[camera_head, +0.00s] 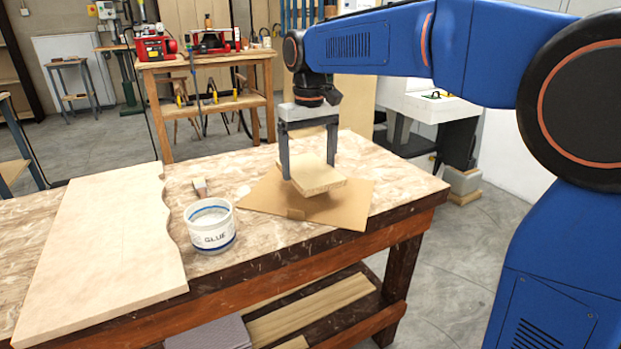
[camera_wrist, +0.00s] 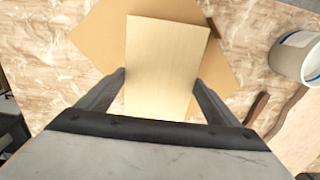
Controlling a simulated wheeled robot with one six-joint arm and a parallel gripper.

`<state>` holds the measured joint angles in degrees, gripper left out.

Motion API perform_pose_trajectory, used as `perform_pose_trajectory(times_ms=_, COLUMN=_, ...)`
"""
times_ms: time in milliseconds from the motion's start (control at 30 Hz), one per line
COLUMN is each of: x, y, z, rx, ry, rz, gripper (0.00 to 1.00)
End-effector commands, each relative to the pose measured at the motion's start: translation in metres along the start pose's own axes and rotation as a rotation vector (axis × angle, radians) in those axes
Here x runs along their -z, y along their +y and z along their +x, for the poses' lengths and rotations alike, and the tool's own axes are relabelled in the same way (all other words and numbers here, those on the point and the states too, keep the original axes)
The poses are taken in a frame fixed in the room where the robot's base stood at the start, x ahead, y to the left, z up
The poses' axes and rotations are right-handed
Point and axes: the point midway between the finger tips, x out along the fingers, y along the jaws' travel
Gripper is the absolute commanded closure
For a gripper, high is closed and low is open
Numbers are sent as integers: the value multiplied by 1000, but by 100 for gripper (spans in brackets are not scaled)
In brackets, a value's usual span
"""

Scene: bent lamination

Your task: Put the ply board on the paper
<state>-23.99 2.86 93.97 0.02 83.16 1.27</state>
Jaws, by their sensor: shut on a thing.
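The ply board (camera_head: 317,176) is a pale, flat wooden piece over the brown paper (camera_head: 357,203) on the workbench. My gripper (camera_head: 310,170) points down with one finger on each side of the board and is shut on it. In the wrist view the board (camera_wrist: 165,62) lies between the two fingers (camera_wrist: 158,88), with the paper (camera_wrist: 100,40) showing around it. The board seems level and close above the paper; I cannot tell whether it touches.
A glue tub (camera_head: 210,226) stands left of the paper, with a brush (camera_head: 200,188) behind it. A large pale board with a wavy edge (camera_head: 110,235) covers the left of the workbench (camera_head: 400,180). A small brown block (camera_head: 296,213) sits at the paper's near side.

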Motion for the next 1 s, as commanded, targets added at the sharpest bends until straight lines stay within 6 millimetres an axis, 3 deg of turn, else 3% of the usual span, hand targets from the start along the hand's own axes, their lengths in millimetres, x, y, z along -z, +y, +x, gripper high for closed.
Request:
perform_pose_trajectory(times_ms=400, x=0, y=0, z=42, rx=0, ry=-1, rz=0, gripper=42)
perform_pose_trajectory(times_ms=767, x=0, y=0, z=45, rx=0, ry=0, rz=0, gripper=42)
perform_pose_trajectory(times_ms=800, x=0, y=0, z=45, rx=0, ry=0, rz=0, gripper=10)
perform_pose_trajectory(times_ms=833, x=0, y=0, z=45, rx=0, ry=0, rz=0, gripper=3)
perform_pose_trajectory(times_ms=1000, x=0, y=0, z=45, rx=0, ry=0, rz=0, gripper=0)
